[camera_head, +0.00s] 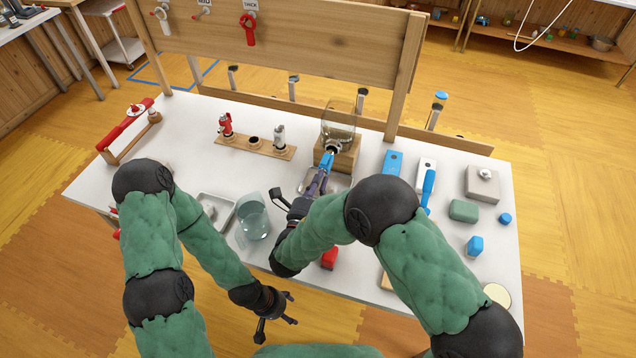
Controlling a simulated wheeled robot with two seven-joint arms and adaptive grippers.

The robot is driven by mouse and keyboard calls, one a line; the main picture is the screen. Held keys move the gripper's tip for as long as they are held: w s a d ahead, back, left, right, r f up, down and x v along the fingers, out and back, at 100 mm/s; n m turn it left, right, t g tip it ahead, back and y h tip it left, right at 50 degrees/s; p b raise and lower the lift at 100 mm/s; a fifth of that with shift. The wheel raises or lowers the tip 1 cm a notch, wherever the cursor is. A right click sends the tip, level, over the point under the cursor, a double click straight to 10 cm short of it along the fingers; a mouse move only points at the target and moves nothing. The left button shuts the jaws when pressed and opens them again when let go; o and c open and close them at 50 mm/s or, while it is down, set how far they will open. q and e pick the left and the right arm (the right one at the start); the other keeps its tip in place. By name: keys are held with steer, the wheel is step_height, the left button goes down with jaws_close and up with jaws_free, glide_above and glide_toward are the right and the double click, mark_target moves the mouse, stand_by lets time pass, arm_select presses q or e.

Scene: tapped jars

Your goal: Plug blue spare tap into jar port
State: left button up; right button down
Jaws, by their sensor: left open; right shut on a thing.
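A clear glass jar (338,117) stands on a wooden block (347,160) at the back of the white table, with its dark-ringed port (333,149) facing the front. My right gripper (313,189) is shut on the blue spare tap (325,163). The tap's upper end is at the port; I cannot tell whether it is seated or only close in front. My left gripper (277,317) is open and empty, low in front of the table's front edge.
A wooden rack (272,150) with a red tap (226,126) and a metal-grey tap (279,135) stands left of the jar. A glass beaker (252,222) stands front left. Blue and green items, including a green block (463,210), lie at right. A wooden board (290,45) rises behind.

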steer(key=shift+x, duration=0.8)
stand_by(0.4)
steer(key=c, duration=1.2)
jaws_free()
steer(key=shift+o, duration=0.2)
steer(key=o, duration=0.5)
steer(key=shift+p+v, duration=0.6)
steer(key=shift+v, duration=1.7)
steer(key=v, duration=1.2)
